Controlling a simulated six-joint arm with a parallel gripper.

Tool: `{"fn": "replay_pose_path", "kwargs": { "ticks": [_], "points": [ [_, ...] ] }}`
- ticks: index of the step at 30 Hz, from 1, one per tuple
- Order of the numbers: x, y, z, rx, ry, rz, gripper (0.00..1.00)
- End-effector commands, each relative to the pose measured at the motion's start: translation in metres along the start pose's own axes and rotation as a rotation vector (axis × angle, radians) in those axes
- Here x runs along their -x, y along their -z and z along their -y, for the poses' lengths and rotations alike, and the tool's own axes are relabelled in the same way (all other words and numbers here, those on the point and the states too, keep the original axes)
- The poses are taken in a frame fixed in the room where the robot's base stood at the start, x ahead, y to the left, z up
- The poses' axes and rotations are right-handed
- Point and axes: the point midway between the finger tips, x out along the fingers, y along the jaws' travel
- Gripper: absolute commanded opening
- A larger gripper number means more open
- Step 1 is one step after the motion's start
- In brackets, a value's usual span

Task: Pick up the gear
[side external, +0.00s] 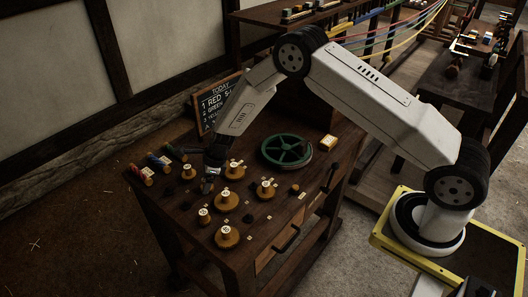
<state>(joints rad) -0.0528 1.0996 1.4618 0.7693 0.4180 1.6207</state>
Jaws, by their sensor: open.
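The gear is likely the green spoked wheel (287,151), which lies flat on the dark wooden workbench (262,249) toward its back right. My gripper (208,184) is open and points down over the left part of the bench, to the left of the green wheel and apart from it. It is close to several wooden knobbed pieces. The fingertips are dark and small, and I cannot tell whether they touch anything.
Wooden knobbed pieces, one at the front (227,237), stand around my gripper. Coloured spools (158,162) lie at the bench's left edge. A chalkboard (215,99) leans behind. Coloured ropes (405,22) stretch at the back.

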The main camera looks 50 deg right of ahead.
Motion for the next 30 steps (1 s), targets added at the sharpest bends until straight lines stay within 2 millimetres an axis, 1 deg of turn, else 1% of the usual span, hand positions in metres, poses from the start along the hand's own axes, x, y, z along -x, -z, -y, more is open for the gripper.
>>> {"fn": "replay_pose_path", "kwargs": {
  "ticks": [15,16,17,18,20,21,22,23,30],
  "points": [
    [-0.0007,-0.0003,0.0002,0.001,0.001,0.0,0.77],
    [-0.0006,-0.0004,0.0002,0.001,0.001,0.0,0.71],
    [-0.0006,-0.0003,0.0002,0.001,0.001,0.0,0.61],
    [-0.0006,-0.0003,0.0002,0.001,0.001,0.0,0.48],
    [-0.0006,-0.0003,0.0002,0.001,0.001,0.0,0.29],
    [-0.0006,-0.0003,0.0002,0.001,0.001,0.0,0.17],
    [-0.0006,-0.0003,0.0002,0.001,0.001,0.0,0.07],
    [-0.0006,-0.0003,0.0002,0.001,0.001,0.0,0.0],
    [-0.0003,-0.0006,0.0005,0.001,0.002,0.001,0.0]
  ]
}}
